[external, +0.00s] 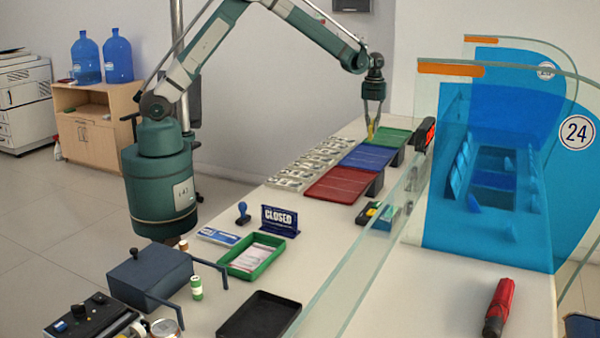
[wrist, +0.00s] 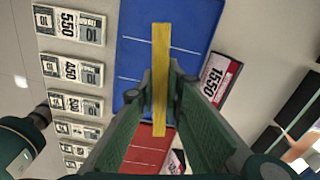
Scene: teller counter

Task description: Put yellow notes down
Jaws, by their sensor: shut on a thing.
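The yellow notes (wrist: 161,60) show in the wrist view as a narrow strip seen edge-on. My gripper (wrist: 160,95) is shut on them, with a finger on each side. In the external view my gripper (external: 373,110) points down at the far end of the counter and the yellow notes (external: 371,130) hang below its fingertips. They appear over or near the blue mat (external: 368,158) and the green mat (external: 392,137); the exact height above them cannot be told. The wrist view shows the blue mat (wrist: 200,25) behind the notes and the red mat (wrist: 145,152) lower down.
Rows of banded note stacks (external: 310,165) lie left of the mats. A red mat (external: 340,185) is nearer. A glass screen (external: 400,200) stands along the right side. A closed sign (external: 280,220) and green tray (external: 258,255) stand nearer the camera.

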